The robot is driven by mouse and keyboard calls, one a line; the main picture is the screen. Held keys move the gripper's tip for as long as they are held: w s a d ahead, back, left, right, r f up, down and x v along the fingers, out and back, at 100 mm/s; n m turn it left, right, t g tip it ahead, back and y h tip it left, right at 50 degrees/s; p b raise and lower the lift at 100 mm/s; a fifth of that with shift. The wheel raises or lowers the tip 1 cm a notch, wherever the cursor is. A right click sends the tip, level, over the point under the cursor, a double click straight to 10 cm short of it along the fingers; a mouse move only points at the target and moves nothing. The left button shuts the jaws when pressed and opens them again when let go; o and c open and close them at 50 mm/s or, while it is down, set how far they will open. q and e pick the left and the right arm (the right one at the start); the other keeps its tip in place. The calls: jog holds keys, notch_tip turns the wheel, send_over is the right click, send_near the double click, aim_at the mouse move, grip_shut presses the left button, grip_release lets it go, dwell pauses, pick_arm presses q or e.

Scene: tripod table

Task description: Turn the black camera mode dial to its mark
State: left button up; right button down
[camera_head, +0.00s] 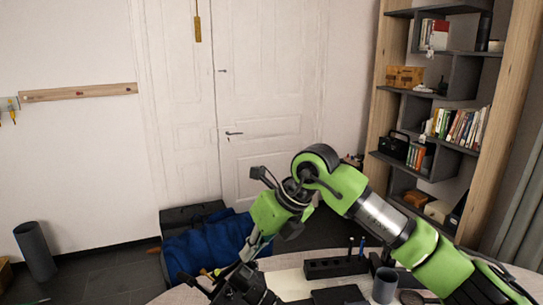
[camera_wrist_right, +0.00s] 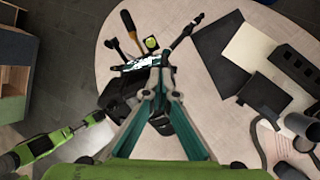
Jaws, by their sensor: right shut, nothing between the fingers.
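A dark body that looks like the black camera (camera_wrist_right: 184,128) shows between and behind my right fingers in the right wrist view, largely covered by them. In the head view a black shape (camera_head: 252,288) at the bottom edge seems to be the same thing. Its mode dial and mark cannot be made out. My right gripper (camera_wrist_right: 160,68) is shut and empty, its teal fingers meeting over the camera area; contact cannot be judged. It also shows in the head view (camera_head: 248,250), pointing down.
The round table (camera_wrist_right: 100,68) also holds a yellow-handled tool (camera_wrist_right: 129,22), a round greenish item (camera_wrist_right: 151,43), a dark flat pad (camera_wrist_right: 216,52), a black block with holes (camera_head: 335,267) and a grey cup (camera_head: 384,286). A blue bag (camera_head: 205,245) lies on the floor behind.

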jog(key=shift+a+r, duration=0.1)
jog(key=shift+a, duration=0.05)
jog(key=shift+r, duration=0.45)
jog(key=p+v, duration=0.1)
jog(key=v, duration=0.4)
jog(key=shift+d+p, duration=0.25)
jog(key=shift+p, duration=0.15)
